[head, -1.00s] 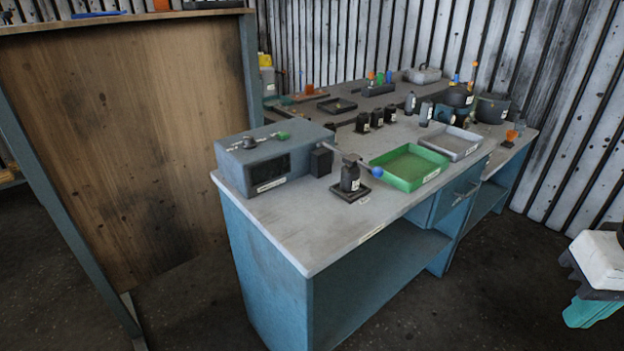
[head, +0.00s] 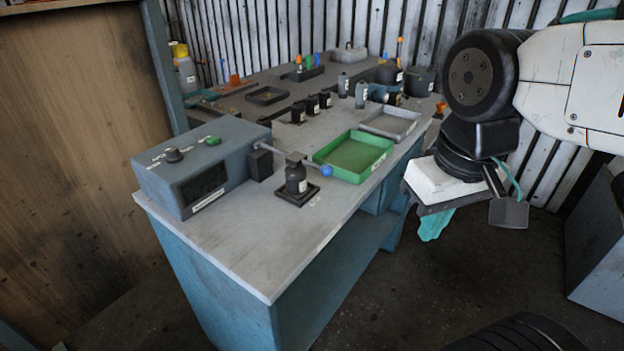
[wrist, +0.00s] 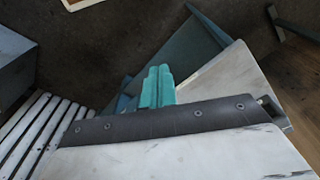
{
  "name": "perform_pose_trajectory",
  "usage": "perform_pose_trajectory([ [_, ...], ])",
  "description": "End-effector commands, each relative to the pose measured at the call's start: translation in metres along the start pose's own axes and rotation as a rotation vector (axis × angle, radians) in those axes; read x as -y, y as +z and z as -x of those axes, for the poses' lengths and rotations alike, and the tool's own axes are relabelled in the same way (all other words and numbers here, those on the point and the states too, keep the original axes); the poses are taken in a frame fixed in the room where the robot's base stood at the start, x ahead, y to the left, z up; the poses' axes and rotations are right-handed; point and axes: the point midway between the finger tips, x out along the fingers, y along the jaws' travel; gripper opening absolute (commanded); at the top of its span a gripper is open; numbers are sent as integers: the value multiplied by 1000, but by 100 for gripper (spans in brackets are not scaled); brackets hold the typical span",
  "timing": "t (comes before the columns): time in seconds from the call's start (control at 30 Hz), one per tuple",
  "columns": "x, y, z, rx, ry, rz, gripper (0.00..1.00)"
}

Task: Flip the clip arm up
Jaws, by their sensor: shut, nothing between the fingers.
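The clip arm (head: 282,154) is a thin metal rod with a blue ball (head: 327,171) at its end. It runs from a black block (head: 259,165) beside the grey-blue housing box (head: 195,165). It lies nearly level and passes at the cap of a black bottle (head: 296,180), which stands upright on a small dark square base (head: 312,193). My gripper (head: 436,224) has teal fingers pointing down, right of the bench and well apart from the clip arm. In the wrist view its fingers (wrist: 158,86) are together and empty. The clip arm is not discernible in the wrist view.
A green tray (head: 321,158) lies just right of the blue ball, with a grey tray (head: 368,128) behind it. Several dark bottles stand farther back. The bench's front left top (head: 235,238) is clear. A grey box (head: 598,255) stands at the far right.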

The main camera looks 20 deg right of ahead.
Motion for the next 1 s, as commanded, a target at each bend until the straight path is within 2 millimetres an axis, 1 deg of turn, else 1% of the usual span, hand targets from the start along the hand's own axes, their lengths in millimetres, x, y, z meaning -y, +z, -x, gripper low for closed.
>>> perform_pose_trajectory([
  [0.27, 0, 0, 0, 2, 2, 2, 0],
  [0.37, -2, -2, -3, 34, 25, 31, 0],
  [0.47, -6, -8, -11, 111, 89, 105, 0],
  [0.57, -15, -19, -21, 227, 199, 226, 0],
  [0.67, -23, -37, -32, 355, 339, 375, 0],
  [0.8, -26, -70, -46, 508, 551, 594, 0],
  [0.87, -23, -86, -53, 564, 646, 690, 0],
  [0.93, -16, -106, -62, 623, 762, 805, 0],
  [1.0, -5, -128, -71, 672, 882, 921, 0],
])
